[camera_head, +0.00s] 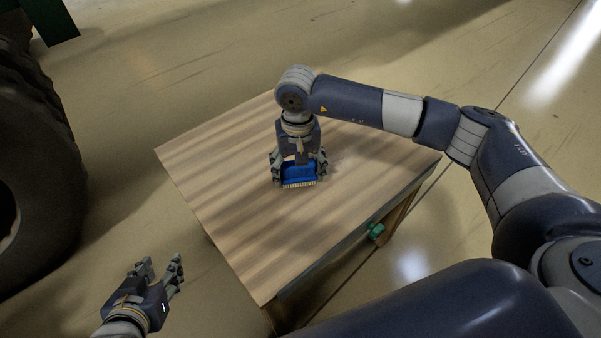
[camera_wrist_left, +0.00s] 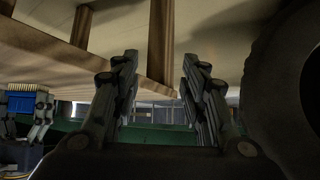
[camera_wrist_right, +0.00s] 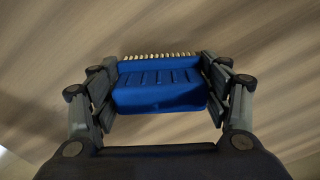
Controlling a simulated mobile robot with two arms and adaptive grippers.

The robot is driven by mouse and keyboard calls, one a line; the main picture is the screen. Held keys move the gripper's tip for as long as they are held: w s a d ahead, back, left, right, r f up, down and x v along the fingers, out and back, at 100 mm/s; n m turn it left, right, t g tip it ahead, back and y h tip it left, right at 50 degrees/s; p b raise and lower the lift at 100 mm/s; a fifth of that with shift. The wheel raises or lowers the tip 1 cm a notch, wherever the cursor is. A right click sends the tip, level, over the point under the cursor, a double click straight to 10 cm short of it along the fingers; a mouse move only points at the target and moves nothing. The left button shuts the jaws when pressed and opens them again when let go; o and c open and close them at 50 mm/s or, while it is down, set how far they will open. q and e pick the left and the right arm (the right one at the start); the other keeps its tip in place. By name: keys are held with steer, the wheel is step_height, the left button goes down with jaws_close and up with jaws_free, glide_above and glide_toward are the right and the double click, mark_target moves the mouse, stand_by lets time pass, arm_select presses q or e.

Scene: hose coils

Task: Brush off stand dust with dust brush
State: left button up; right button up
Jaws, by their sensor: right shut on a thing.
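The dust brush (camera_head: 299,176) is blue with pale bristles along one edge. My right gripper (camera_head: 299,168) is shut on it, over the middle of the wooden stand (camera_head: 230,205). In the right wrist view the brush (camera_wrist_right: 160,88) sits between both fingers, its bristles at the far side. The bristles are at or just above the stand top; I cannot tell if they touch. A faint greyish patch, maybe dust, (camera_head: 345,162) shows right of the brush. My left gripper (camera_head: 160,268) is open and empty, off the stand's left side; its spread fingers also show in the left wrist view (camera_wrist_left: 160,85).
A big dark tyre (camera_head: 40,160) stands on the floor at the left. A green part (camera_head: 376,231) sits on the stand's front right side. A dark green object (camera_head: 50,20) is at the top left. Floor around the stand is mostly clear.

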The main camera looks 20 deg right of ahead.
steer(key=shift+w+a+b, duration=0.25)
steer(key=shift+w+b, duration=0.2)
steer(key=shift+w, duration=0.3)
steer(key=shift+w+a+b, duration=0.15)
steer(key=shift+w+b, duration=0.15)
steer(key=shift+w, duration=0.2)
arm_select(q)
steer(key=w+d+r+t+h, duration=0.1)
steer(key=w+d+r+t, duration=0.1)
steer(key=w+r+t, duration=0.2)
steer(key=shift+w+d+r+t, duration=0.2)
steer(key=shift+w+r+t, duration=0.35)
steer(key=shift+r, duration=1.05)
arm_select(e)
steer(key=shift+w+a, duration=0.1)
steer(key=shift+w, duration=0.15)
arm_select(q)
steer(key=shift+w+r, duration=0.1)
steer(key=shift+w, duration=0.1)
